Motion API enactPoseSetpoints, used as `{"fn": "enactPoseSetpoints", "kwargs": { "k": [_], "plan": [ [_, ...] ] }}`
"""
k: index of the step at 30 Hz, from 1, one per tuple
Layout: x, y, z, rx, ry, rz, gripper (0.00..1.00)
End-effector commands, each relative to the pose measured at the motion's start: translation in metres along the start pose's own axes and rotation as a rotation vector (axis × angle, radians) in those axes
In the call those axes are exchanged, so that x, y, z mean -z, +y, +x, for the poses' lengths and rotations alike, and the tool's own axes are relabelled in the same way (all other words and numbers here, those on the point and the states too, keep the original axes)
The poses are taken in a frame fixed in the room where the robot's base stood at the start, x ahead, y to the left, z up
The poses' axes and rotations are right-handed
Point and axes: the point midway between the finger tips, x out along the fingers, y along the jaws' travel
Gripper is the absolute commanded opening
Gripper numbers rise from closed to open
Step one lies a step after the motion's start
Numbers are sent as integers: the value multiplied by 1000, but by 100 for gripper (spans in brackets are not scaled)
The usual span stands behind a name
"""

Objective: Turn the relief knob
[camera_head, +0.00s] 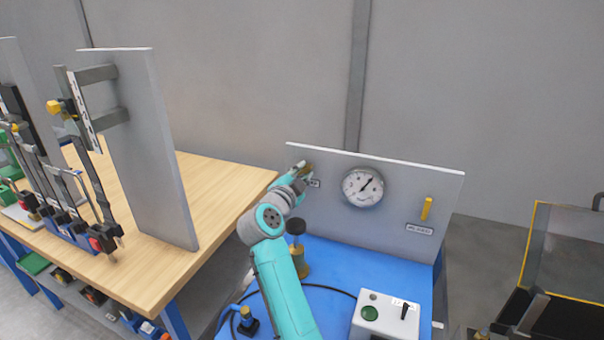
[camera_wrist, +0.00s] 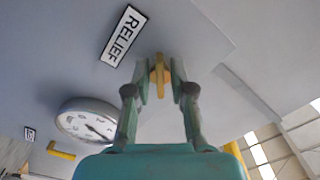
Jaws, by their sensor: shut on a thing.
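The relief knob (camera_wrist: 160,76) is a small yellow knob on the grey panel, with a white RELIEF label (camera_wrist: 124,36) beside it in the wrist view. My gripper (camera_wrist: 160,84) has its two fingers on either side of the knob and is shut on it. In the head view my gripper (camera_head: 302,170) is at the upper left of the panel (camera_head: 400,200), and it mostly hides the knob. A corner of the label shows just right of it.
A round gauge (camera_head: 362,187) and a yellow handle (camera_head: 427,208) are on the same panel to the right. Below are a blue bench top (camera_head: 335,262), a black-topped brass part (camera_head: 297,245) and a control box (camera_head: 385,315). A wooden workbench (camera_head: 215,180) with clamps stands at left.

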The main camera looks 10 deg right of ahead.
Motion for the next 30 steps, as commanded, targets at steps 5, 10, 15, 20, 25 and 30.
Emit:
{"fn": "enactPoseSetpoints", "kwargs": {
  "k": [5, 10, 15, 20, 25, 30],
  "plan": [
    [-2, 1, 0, 0, -3, -62, 0],
    [-2, 1, 0, 0, -3, -90, 0],
    [-2, 1, 0, 0, -3, -97, 0],
    [-2, 1, -1, -1, -3, -97, 0],
    [-2, 1, -1, -1, -3, -96, 40],
    [-1, 1, 0, 0, -2, -95, 45]
  ]
}}
